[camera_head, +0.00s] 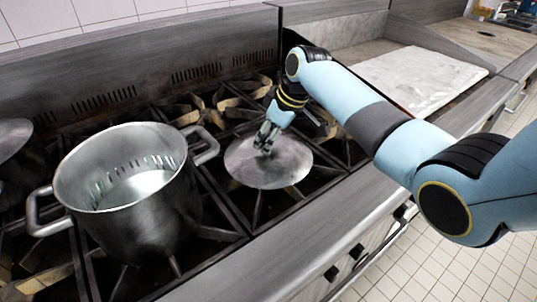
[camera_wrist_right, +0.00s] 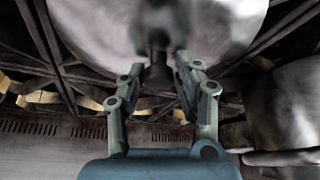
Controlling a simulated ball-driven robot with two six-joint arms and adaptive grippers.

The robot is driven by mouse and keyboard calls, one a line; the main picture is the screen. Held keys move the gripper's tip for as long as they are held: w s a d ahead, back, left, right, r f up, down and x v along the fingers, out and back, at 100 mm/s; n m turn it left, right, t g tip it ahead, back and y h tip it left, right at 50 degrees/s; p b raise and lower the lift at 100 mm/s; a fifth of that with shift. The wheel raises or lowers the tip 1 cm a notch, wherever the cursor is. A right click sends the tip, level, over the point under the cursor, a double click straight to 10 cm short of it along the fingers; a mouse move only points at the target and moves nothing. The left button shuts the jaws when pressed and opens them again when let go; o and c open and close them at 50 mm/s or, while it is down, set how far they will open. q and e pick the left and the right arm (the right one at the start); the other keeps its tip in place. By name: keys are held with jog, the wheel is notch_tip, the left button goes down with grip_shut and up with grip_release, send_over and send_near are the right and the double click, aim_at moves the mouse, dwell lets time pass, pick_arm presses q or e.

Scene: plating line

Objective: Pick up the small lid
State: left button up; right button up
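The small lid (camera_head: 285,168) is a round metal disc lying on the stove grate, right of the large pot in the head view. It fills the upper part of the right wrist view (camera_wrist_right: 95,30). My right gripper (camera_head: 265,146) is over the lid's middle and hides its knob in the head view. In the right wrist view the dark knob (camera_wrist_right: 157,72) stands between the spread fingers of my right gripper (camera_wrist_right: 157,62), with gaps visible on both sides. My left gripper is not in view.
A large open metal pot (camera_head: 150,225) with side handles stands left of the lid, close by. A darker pot (camera_head: 14,140) is at the left edge. The stove's back wall (camera_head: 130,70) rises behind. A pale board (camera_head: 425,78) lies on the counter to the right.

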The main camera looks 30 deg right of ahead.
grip_shut()
jog(key=shift+r, duration=0.1)
